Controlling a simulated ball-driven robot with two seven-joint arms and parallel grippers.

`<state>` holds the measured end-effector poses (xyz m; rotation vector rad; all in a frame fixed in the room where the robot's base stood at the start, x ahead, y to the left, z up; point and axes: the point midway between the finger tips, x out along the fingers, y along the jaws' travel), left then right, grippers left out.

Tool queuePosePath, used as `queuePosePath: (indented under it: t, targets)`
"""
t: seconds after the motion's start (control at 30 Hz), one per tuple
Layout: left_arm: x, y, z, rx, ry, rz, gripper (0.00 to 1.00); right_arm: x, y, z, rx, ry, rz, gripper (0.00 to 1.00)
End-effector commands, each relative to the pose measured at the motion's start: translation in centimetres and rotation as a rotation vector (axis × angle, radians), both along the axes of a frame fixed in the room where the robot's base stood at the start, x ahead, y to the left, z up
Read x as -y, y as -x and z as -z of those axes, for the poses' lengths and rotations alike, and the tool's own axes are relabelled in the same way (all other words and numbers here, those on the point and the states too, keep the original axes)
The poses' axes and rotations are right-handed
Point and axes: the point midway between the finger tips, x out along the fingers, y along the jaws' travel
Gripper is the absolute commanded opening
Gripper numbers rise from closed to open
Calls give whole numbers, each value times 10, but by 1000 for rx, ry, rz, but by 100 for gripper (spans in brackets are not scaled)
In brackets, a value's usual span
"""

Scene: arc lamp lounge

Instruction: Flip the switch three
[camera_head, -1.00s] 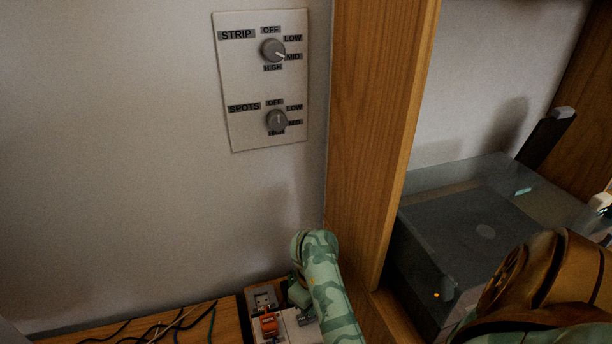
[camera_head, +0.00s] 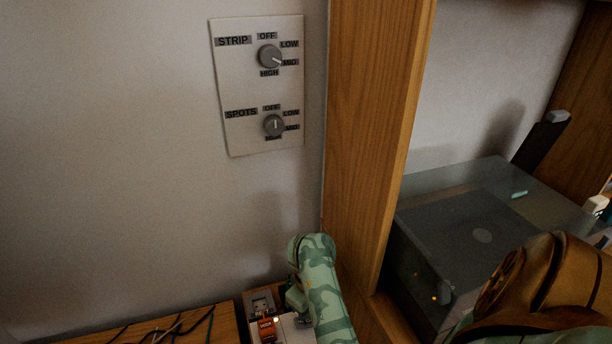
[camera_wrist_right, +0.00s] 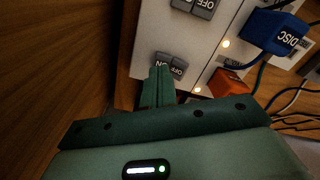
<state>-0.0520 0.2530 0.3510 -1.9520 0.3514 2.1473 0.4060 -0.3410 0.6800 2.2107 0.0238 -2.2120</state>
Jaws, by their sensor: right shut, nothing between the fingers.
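A pale power strip (camera_head: 290,331) lies at the bottom of the head view, and its near end is cut off. In the right wrist view the strip (camera_wrist_right: 160,30) shows a grey rocker switch (camera_wrist_right: 176,68) marked ON and OFF close to the fingertips. A second grey rocker (camera_wrist_right: 203,7) is at the top edge. No switch number is legible. My right gripper (camera_wrist_right: 158,72) is shut and empty, its tips at or just above the nearer rocker; contact cannot be told. In the head view my green camouflage arm hides part of the strip. My left gripper is not in view.
An orange plug (camera_wrist_right: 228,83) and a blue DISC plug (camera_wrist_right: 275,30) sit in the strip with cables. A wooden post (camera_head: 375,130) rises right of it. A wall panel (camera_head: 256,88) has two knobs. A glass-topped box (camera_head: 450,220) stands at right.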

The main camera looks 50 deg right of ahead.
Motion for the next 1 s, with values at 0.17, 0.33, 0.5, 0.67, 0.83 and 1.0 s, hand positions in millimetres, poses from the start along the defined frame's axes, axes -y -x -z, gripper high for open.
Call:
queuePosePath:
  t: [0.17,0.33,0.5,0.67,0.83,1.0]
  targets:
    - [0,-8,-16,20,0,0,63,0,0,-23,4,-1,1,0]
    - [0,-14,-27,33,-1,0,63,0,0,-40,5,-1,1,0]
    - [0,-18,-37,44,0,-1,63,-2,0,-53,4,-4,1,0]
    - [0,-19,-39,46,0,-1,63,-2,0,-56,1,-6,1,0]
    - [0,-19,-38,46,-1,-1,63,-2,0,-55,0,-6,2,0]
    - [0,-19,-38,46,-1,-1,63,-2,0,-55,0,-6,2,0]
